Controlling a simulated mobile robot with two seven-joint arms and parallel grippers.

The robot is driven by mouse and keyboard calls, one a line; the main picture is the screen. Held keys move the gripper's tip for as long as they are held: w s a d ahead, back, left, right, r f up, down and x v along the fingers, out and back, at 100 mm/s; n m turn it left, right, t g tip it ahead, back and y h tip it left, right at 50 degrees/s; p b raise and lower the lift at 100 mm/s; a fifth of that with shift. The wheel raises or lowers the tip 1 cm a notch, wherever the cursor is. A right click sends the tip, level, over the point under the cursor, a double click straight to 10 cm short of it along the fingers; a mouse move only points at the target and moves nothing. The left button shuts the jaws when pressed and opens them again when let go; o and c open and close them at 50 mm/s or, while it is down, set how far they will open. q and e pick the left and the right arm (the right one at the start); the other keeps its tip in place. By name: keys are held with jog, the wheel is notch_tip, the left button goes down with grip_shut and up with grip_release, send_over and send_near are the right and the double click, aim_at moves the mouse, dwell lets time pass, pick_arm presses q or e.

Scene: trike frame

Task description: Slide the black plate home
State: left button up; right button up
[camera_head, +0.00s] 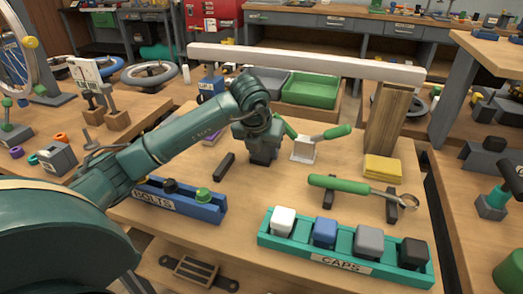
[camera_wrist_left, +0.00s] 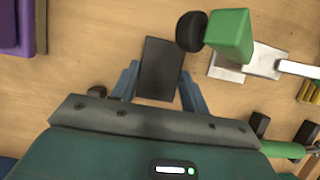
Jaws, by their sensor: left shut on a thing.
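My left gripper (camera_head: 262,150) reaches down over the middle of the table in the head view. It is shut on the black plate, a dark flat rectangular piece (camera_wrist_left: 158,68) that shows between its two fingers in the left wrist view. In the head view the gripper mostly hides this plate. A fixture with green handles and a pale base (camera_head: 303,151) stands just right of the gripper. In the left wrist view a green block (camera_wrist_left: 231,36) and a black round part (camera_wrist_left: 191,31) lie close beside the plate. My right gripper is not seen.
A short black bar (camera_head: 224,166) lies left of the gripper. A blue BOLTS rack (camera_head: 205,211) and a teal CAPS tray (camera_head: 345,268) stand in front. A green-handled wrench (camera_head: 340,184), yellow pads (camera_head: 382,168) and a wooden post (camera_head: 389,118) stand right. A white beam (camera_head: 300,62) crosses behind.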

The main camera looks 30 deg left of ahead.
pick_arm(q)
jog(key=shift+w+a, duration=0.2)
jog(key=shift+w, duration=0.8)
dwell(0.5)
jog(key=o, duration=1.2)
jog(key=shift+o, duration=0.9)
